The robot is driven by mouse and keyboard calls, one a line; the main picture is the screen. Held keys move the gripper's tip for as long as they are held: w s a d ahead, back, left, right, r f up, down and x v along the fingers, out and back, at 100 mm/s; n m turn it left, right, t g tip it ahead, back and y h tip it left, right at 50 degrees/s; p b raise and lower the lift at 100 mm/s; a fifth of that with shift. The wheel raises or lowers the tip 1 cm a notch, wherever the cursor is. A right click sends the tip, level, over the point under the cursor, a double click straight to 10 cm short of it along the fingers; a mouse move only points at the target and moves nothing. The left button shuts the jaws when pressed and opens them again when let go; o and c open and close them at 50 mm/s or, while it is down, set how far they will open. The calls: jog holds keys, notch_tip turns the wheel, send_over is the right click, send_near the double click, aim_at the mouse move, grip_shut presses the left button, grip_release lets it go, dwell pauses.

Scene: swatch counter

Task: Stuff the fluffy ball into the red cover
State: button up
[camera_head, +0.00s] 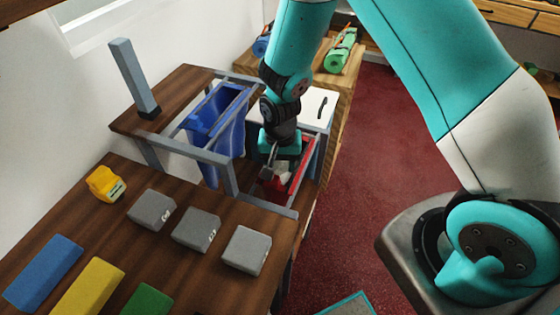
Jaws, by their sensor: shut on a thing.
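My gripper (274,176) points down over the right-hand opening of the grey rack and is shut on a small pale thing, the fluffy ball (284,173). The arm and jaws hide part of it. The red cover (302,166) hangs in that opening, with its red rim showing to the right and below the jaws. The ball appears within the red cover's mouth; how deep it sits, and whether it touches the cloth, I cannot tell.
A blue cover (228,140) hangs in the rack (204,153) to the left. A grey post (134,78) stands behind. On the wooden counter (205,272) are grey blocks (197,230), a yellow object (105,184) and coloured swatches (88,288). A white box (318,108) stands behind my gripper.

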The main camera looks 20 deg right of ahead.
jog(key=o, duration=1.1)
jog(key=shift+o, duration=0.2)
jog(key=shift+r+p, duration=2.4)
jog(key=shift+r, duration=0.55)
jog(key=s+a+r+n+y, duration=0.2)
jog(key=s+r+n, duration=0.3)
jog(key=r, duration=0.6)
jog(key=s+a+r+n+y, duration=0.1)
jog(key=s+a+r+n, duration=0.15)
jog(key=s+r, duration=0.65)
jog(key=s+r+n+y, duration=0.1)
jog(key=s+r+n, duration=0.4)
jog(key=r, duration=0.2)
jog(key=shift+s+r, duration=0.3)
jog(key=shift+r, duration=0.05)
